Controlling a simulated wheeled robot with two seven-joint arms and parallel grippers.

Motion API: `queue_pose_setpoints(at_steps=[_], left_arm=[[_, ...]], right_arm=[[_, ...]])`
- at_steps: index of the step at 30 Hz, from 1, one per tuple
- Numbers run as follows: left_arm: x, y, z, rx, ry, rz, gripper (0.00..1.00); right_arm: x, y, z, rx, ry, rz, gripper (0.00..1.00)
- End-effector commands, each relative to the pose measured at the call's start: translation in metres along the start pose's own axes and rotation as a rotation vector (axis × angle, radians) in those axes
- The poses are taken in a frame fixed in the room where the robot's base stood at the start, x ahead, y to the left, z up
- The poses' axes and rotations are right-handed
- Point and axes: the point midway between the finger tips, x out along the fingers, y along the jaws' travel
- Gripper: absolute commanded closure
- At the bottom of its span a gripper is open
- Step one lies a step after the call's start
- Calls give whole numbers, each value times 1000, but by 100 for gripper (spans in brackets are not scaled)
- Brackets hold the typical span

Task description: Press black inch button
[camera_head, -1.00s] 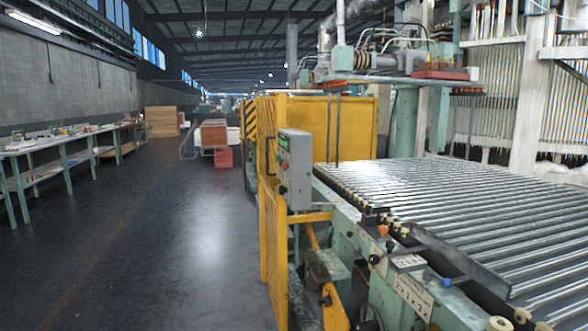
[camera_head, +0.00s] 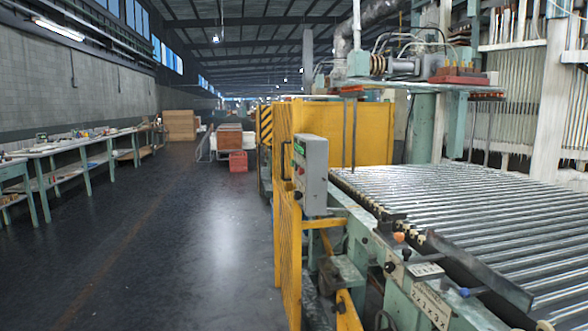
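A grey control box (camera_head: 313,176) stands on the yellow guard beside the machine, right of the middle. Its narrow left face carries a green display (camera_head: 299,148) and small dark controls, seen at a steep angle. I cannot tell which of them is the black inch button. Neither of my grippers is in view.
A yellow mesh guard (camera_head: 287,245) fences the machine's left side. The roller bed (camera_head: 460,215) fills the right, with orange and blue knobs on its near frame. Workbenches (camera_head: 70,150) line the left wall. The dark floor (camera_head: 170,230) between is open. A red crate (camera_head: 238,161) stands farther back.

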Motion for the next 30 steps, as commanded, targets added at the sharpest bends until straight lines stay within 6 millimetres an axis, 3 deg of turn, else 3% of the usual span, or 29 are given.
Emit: queue_pose_setpoints(at_steps=[1, 7, 30], left_arm=[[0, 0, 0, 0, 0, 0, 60], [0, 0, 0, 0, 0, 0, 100], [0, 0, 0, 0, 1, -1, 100]], right_arm=[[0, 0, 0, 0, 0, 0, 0], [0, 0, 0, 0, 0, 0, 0], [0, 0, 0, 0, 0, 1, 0]])
